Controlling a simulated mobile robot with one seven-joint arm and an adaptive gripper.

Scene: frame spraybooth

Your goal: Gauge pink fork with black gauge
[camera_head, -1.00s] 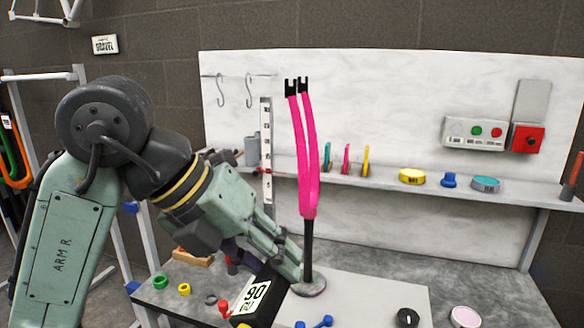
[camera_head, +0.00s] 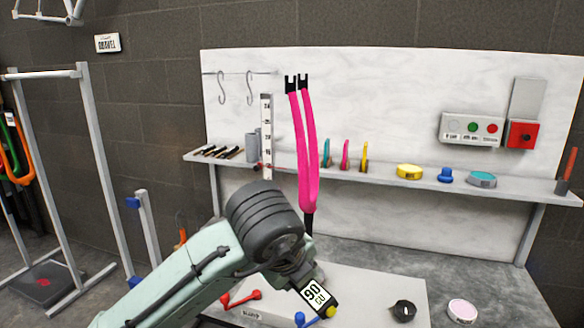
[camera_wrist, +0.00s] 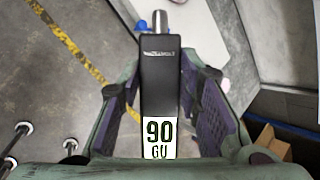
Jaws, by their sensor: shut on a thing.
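The pink fork (camera_head: 309,160) stands upright with two long legs and black tips at the top. My arm hides the foot of its black post in the head view. My gripper (camera_wrist: 160,85) is shut on the black gauge (camera_wrist: 160,100), with its purple-padded fingers on both sides. The gauge is a black block with a white "90 GU" label and a metal tip at the far end. In the head view the gauge (camera_head: 319,295) is low in front of the fork, apart from its pink legs.
A grey shelf (camera_head: 385,178) behind carries upright coloured pieces, a yellow disc (camera_head: 409,172) and a teal disc (camera_head: 482,180). A black disc (camera_head: 404,311) and a pink disc (camera_head: 462,311) lie at the bench's right. A grey rack (camera_head: 95,150) stands left.

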